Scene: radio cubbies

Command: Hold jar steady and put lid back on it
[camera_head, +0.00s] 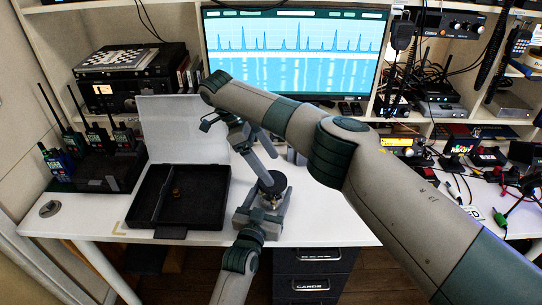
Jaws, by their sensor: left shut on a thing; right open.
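A small dark round jar (272,181) stands near the front edge of the white desk, right of the black case. My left gripper (266,204) reaches in from below and is shut on it. My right arm crosses the picture from the right and bends down at the upper left. My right gripper (258,145) is open, above and a little left of the jar. I cannot make out a separate lid. A small brown piece (177,191) lies in the open black case (208,207); I cannot tell what it is.
Several handheld radios (122,134) stand in a dark holder (110,177) at the left. A wide monitor (290,60) stands at the back. Radio gear and cables (460,150) crowd the right side. The white desk (320,215) is bare right of the jar.

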